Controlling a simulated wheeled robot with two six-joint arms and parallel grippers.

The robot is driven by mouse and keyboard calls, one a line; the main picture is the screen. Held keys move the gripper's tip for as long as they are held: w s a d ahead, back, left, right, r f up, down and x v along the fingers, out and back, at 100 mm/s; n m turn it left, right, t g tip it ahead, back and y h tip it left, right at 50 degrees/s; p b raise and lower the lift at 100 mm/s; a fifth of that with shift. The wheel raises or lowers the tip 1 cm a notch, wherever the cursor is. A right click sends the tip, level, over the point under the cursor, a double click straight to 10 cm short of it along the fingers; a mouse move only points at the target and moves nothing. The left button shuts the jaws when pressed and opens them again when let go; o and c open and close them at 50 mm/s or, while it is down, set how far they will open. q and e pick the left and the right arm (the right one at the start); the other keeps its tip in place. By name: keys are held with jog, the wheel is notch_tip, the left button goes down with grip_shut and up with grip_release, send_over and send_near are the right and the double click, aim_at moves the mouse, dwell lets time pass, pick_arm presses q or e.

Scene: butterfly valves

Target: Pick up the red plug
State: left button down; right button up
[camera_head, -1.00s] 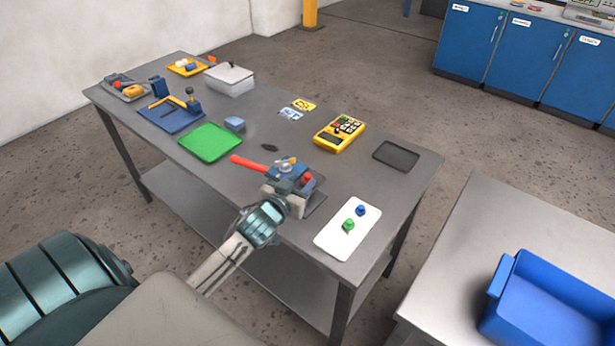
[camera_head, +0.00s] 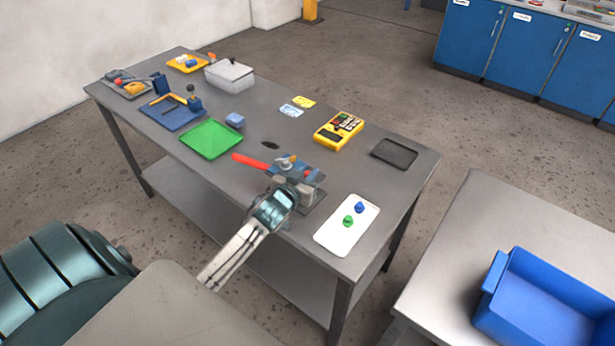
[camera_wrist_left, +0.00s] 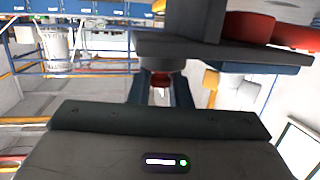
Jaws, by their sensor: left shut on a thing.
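The red plug (camera_wrist_left: 160,79) shows between the two fingers of my left gripper (camera_wrist_left: 162,95) in the left wrist view, just below a grey round part. The gripper is shut on it. In the head view my left gripper (camera_head: 291,186) is at the valve assembly (camera_head: 308,190) near the table's front edge and covers part of it. The valve has a long red lever (camera_head: 252,162) pointing left. In the head view the plug is hard to make out. My right gripper is not in view.
A white mat (camera_head: 335,238) with a blue plug (camera_head: 360,208) and a green plug (camera_head: 348,221) lies to the right. A green tray (camera_head: 211,139), a yellow meter (camera_head: 338,131) and a dark tray (camera_head: 394,153) are on the table. A blue bin (camera_head: 540,310) stands on the right-hand table.

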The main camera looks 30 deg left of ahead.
aim_at(308, 173)
pick_arm(q)
jog(key=shift+r, duration=0.4)
notch_tip(308, 173, up, 3)
jog(key=shift+f+b, duration=0.15)
jog(key=shift+b, duration=0.8)
jog(key=s+a, duration=0.3)
jog(key=s, duration=0.4)
jog(key=s+a+r, duration=0.1)
jog(key=s+a, duration=0.3)
jog(key=s, duration=0.3)
jog(key=shift+s+r+b, duration=0.2)
jog(key=shift+r+b, duration=0.05)
jog(key=shift+b, duration=0.1)
